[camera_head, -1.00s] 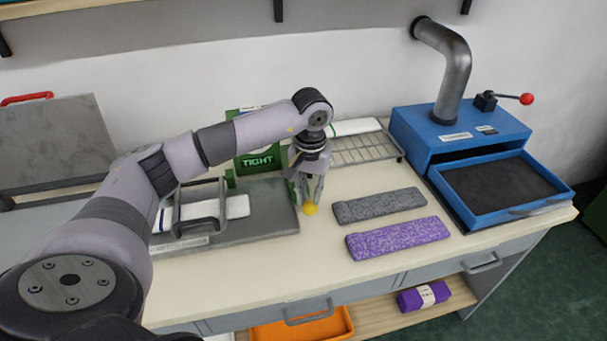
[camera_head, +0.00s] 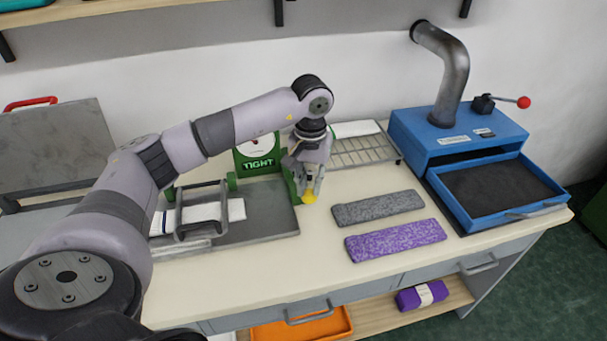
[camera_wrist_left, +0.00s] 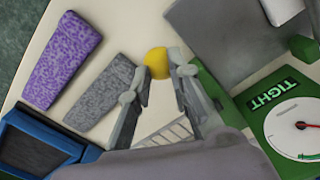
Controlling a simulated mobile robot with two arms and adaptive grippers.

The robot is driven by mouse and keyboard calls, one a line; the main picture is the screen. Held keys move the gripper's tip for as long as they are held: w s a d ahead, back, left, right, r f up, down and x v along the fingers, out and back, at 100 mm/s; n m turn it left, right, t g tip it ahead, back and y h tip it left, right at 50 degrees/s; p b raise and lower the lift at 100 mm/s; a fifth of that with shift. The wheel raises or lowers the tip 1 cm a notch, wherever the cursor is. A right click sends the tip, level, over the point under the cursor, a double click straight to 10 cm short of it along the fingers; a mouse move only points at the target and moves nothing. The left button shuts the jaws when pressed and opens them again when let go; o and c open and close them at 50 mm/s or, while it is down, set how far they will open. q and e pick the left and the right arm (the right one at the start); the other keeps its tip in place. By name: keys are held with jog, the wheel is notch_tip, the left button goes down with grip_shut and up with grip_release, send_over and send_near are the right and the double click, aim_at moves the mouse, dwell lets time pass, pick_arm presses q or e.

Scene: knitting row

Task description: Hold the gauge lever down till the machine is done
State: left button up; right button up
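The green gauge (camera_head: 246,167) stands at the back of the table, with a lit "TIGHT" sign (camera_head: 259,163) and a white dial (camera_head: 256,144). Its dial (camera_wrist_left: 296,128) with a red needle also shows in the left wrist view. The yellow knob (camera_head: 309,197) of the gauge lever is at the gauge's right side; it also shows in the wrist view (camera_wrist_left: 156,62). My left gripper (camera_head: 311,187) points down, its fingertips closed in on both sides of the knob. The lever's shaft is mostly hidden. My right gripper is not in view.
A grey swatch (camera_head: 378,208) and a purple swatch (camera_head: 396,240) lie right of the knob. A wire rack (camera_head: 364,152) is behind. A blue machine (camera_head: 455,135) with an open tray (camera_head: 500,188) stands at the right. A grey plate (camera_head: 258,222) lies left of the knob.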

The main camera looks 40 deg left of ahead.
pick_arm(q)
notch_tip(320, 180, up, 9)
jog(key=p, duration=0.4)
dwell(0.4)
jog(key=shift+f, duration=0.15)
dwell(0.3)
